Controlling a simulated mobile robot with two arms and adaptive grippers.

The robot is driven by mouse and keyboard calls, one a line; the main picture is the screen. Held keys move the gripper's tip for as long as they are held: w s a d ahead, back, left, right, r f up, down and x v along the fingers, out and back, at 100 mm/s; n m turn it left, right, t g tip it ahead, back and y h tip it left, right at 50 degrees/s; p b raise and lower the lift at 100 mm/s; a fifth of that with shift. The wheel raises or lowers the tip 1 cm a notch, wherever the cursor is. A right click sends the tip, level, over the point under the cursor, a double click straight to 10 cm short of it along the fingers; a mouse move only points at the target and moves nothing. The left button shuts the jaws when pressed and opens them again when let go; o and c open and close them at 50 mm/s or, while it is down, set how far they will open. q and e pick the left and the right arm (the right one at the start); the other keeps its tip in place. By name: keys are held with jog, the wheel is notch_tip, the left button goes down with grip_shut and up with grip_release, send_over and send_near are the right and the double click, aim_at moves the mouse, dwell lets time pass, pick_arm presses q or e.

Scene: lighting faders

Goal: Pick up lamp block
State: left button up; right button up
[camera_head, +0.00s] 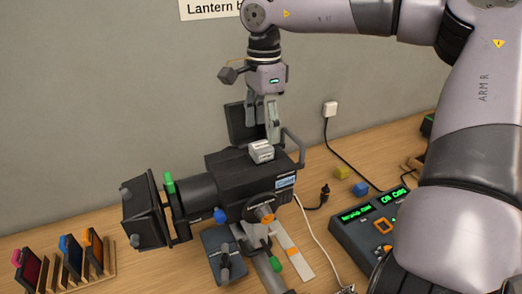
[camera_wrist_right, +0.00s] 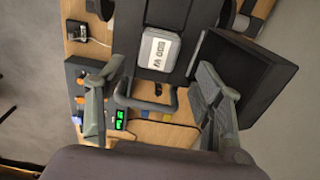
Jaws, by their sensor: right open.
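The lamp block, a small light grey block (camera_head: 261,150) with a label, sits on top of the black stage lantern (camera_head: 225,172). In the right wrist view the block (camera_wrist_right: 158,52) shows its lettered top, which seems to read 800 W. My right gripper (camera_head: 262,128) points down just above the block, with its jaws open and nothing between them. In the right wrist view its two fingers (camera_wrist_right: 160,80) are spread wide, with the block between and beyond them. I cannot see my left gripper.
A black panel (camera_head: 239,122) stands open behind my right gripper, close to one finger. A curved handle (camera_head: 293,145) rises at the lantern's right end. A console (camera_head: 377,225), yellow block (camera_head: 342,172) and blue block (camera_head: 361,188) lie right; racked colour filters (camera_head: 70,252) stand left.

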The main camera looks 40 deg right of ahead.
aim_at(261, 145)
jog(key=shift+f, duration=0.2)
jog(key=shift+a+f+p, duration=0.1)
jog(key=shift+f+p, duration=0.15)
jog(key=shift+p, duration=0.05)
jog(key=f, duration=0.1)
jog(key=f+p, duration=0.1)
jog(key=f, duration=0.1)
jog(key=f+p, duration=0.1)
jog(key=shift+a+f, duration=0.15)
jog(key=shift+a, duration=0.1)
jog(key=shift+f, duration=0.25)
pick_arm(q)
jog(key=r, duration=0.1)
jog(key=s+r, duration=0.1)
jog(key=shift+s+d+r, duration=0.15)
jog(key=shift+r, duration=0.25)
pick_arm(e)
jog(key=shift+c, duration=0.6)
jog(key=shift+r, duration=0.1)
jog(key=c, duration=1)
pick_arm(q)
jog(key=shift+w, duration=0.2)
